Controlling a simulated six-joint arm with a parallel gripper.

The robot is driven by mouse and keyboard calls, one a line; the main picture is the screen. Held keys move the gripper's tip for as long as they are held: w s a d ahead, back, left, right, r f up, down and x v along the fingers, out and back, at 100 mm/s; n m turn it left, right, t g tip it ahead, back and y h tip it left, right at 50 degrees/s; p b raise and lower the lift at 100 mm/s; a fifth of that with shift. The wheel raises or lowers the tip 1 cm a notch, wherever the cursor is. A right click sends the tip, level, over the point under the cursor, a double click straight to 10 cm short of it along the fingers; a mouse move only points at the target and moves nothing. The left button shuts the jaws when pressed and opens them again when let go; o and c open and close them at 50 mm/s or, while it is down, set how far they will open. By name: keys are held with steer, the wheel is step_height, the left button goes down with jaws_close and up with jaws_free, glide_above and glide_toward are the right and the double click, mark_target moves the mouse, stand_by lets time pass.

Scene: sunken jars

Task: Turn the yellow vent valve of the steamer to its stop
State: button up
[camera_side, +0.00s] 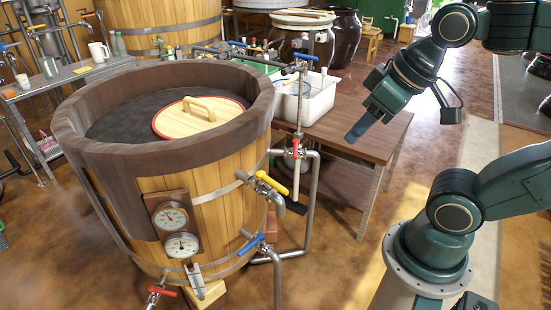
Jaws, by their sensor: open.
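The steamer is a large wooden tub (225,215) with a dark thick rim, left of centre. The yellow valve handle (272,183) sits on a metal pipe at the tub's right side and slants down to the right. A dark piece (296,206) shows just below its lower right end. My gripper (358,133) is in the upper right, above the brown table's right part in the picture, pointing down to the left. It is well apart from the yellow valve and holds nothing that I can see. The gap between its fingers is hard to make out from this side.
A vertical pipe with a red-handled valve (295,150) stands between the yellow valve and the brown table (375,145). A blue-handled valve (251,244) is below the yellow one. A white bin (318,98) sits on the table. A round wooden lid (198,122) lies inside the tub.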

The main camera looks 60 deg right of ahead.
steer(key=w, duration=0.2)
steer(key=m+g+h, duration=0.2)
steer(key=g, duration=0.4)
glide_above(278, 185)
steer(key=a, duration=0.3)
step_height(278, 185, down, 15)
steer(key=shift+w+d+f, duration=0.1)
steer(key=shift+w, duration=0.2)
steer(key=d+f, duration=0.1)
steer(key=f, duration=0.8)
steer(key=d+f, duration=0.1)
steer(key=f, duration=0.3)
steer(key=shift+s+d+f, duration=0.25)
steer(key=shift+s+d, duration=0.05)
jaws_close()
